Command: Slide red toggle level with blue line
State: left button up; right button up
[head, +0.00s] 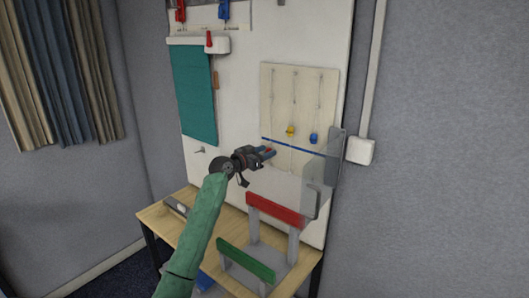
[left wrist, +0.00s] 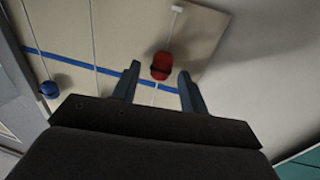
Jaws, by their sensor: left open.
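The red toggle (left wrist: 161,66) hangs on its cord on a pale panel (head: 300,84). In the left wrist view it sits beside the blue line (left wrist: 60,57), on the side nearer the cord's white end piece (left wrist: 177,9). In the head view the red toggle (head: 268,150) shows only as a sliver between my fingers, a little below the blue line (head: 293,147). My left gripper (head: 272,152) is open, its fingertips (left wrist: 158,71) on either side of the toggle; I cannot tell whether they touch it. My right gripper is out of view.
A yellow toggle (head: 290,131) and a blue toggle (head: 314,138) hang on neighbouring cords above the line. A clear upright sheet (head: 323,175) stands at the panel's right. A red-barred stand (head: 275,209) and a green bar (head: 245,260) are on the table below.

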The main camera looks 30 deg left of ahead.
pick_arm(q)
grip_shut()
notch_tip(320, 180, up, 4)
jog(key=shift+f, duration=0.2)
jog(key=shift+r, duration=0.3)
grip_release()
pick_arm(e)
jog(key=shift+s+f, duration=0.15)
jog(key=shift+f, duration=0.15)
